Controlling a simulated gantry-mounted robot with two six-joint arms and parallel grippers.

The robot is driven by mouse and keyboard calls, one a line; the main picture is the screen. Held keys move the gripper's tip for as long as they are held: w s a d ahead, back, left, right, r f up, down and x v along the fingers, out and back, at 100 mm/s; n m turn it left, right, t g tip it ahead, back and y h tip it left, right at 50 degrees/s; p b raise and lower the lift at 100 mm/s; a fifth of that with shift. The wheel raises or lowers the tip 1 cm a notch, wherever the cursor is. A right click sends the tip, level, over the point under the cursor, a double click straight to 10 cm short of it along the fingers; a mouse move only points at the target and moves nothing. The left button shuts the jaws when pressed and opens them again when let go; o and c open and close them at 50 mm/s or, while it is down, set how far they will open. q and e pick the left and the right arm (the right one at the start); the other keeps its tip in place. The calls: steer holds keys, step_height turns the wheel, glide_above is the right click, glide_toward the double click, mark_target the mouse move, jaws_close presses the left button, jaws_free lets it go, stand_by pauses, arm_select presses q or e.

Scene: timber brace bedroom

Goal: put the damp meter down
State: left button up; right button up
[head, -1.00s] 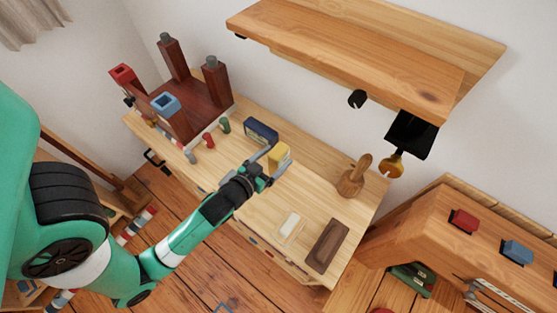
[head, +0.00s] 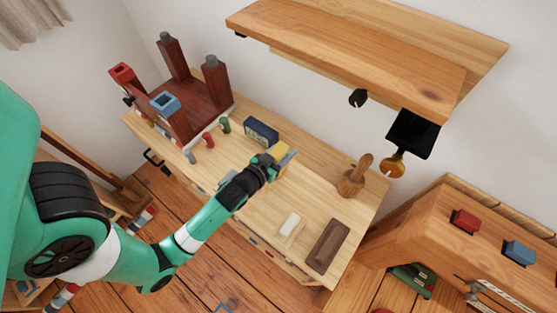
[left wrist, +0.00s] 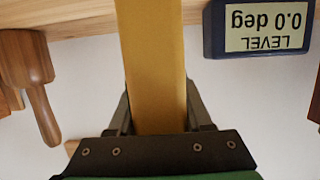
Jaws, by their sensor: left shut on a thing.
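The yellow block-like thing I take for the damp meter (head: 279,150) is at my left gripper (head: 276,161), over the back middle of the light wooden bench top (head: 318,195). In the left wrist view, the long yellow body (left wrist: 152,65) sits between the two fingers of the left gripper (left wrist: 160,112), which is shut on it. Its far end runs out of the top of that picture. I cannot tell whether it touches the bench. My right gripper is not in view.
A dark blue level (head: 261,131) stands just left of the gripper; its display shows in the left wrist view (left wrist: 262,28). A wooden mallet (head: 353,180) stands to the right. A pale block (head: 290,226) and brown block (head: 328,247) lie in front. A shelf (head: 350,55) overhangs behind.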

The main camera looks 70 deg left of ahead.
mark_target(284, 149)
arm_select(q)
jaws_close()
steer(key=shift+r, duration=0.6)
steer(key=r, duration=0.1)
steer(key=d+r+p, duration=0.1)
steer(key=r, duration=0.1)
steer(key=s+r+p, duration=0.1)
steer(key=shift+d+r, duration=0.35)
steer(key=shift+d, duration=0.05)
steer(key=s+d+r+p, duration=0.6)
steer(key=d+p, duration=0.4)
steer(key=p, duration=0.3)
steer(key=shift+d+r, duration=0.2)
steer(key=shift+r, duration=0.4)
